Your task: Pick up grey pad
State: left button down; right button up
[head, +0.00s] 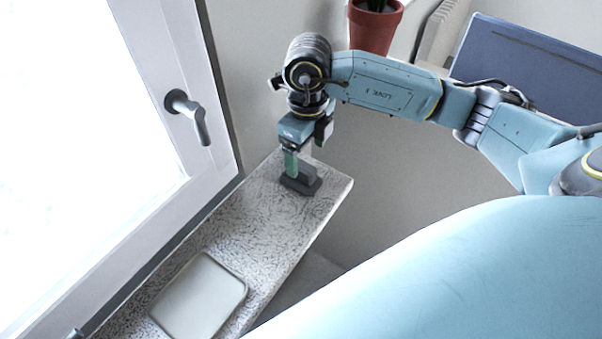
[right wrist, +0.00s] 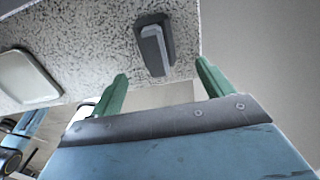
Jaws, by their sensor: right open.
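The grey pad (head: 301,186) lies on the speckled window sill near its far right end. It is a dark flat base with a lighter grey raised block on top, and it also shows in the right wrist view (right wrist: 153,48). My right gripper (head: 304,164) points down over the pad, its green fingers apart. In the right wrist view, the open fingers (right wrist: 161,70) have the pad ahead of the gap between them, with nothing held. Whether a finger touches the pad is unclear. My left gripper is not in view.
A pale rounded tray (head: 200,297) lies on the sill (head: 262,225) nearer the front, also seen in the right wrist view (right wrist: 27,76). A window with a handle (head: 190,112) borders the sill on the left. A potted plant (head: 373,28) stands behind my right arm.

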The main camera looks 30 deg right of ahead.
aim_at(301, 164)
jog(key=f, duration=0.5)
jog(key=shift+w+a+f, duration=0.35)
jog(key=shift+w+f, duration=0.05)
jog(key=shift+f, duration=0.5)
jog(key=c, duration=1.1)
jog(key=shift+r, duration=0.2)
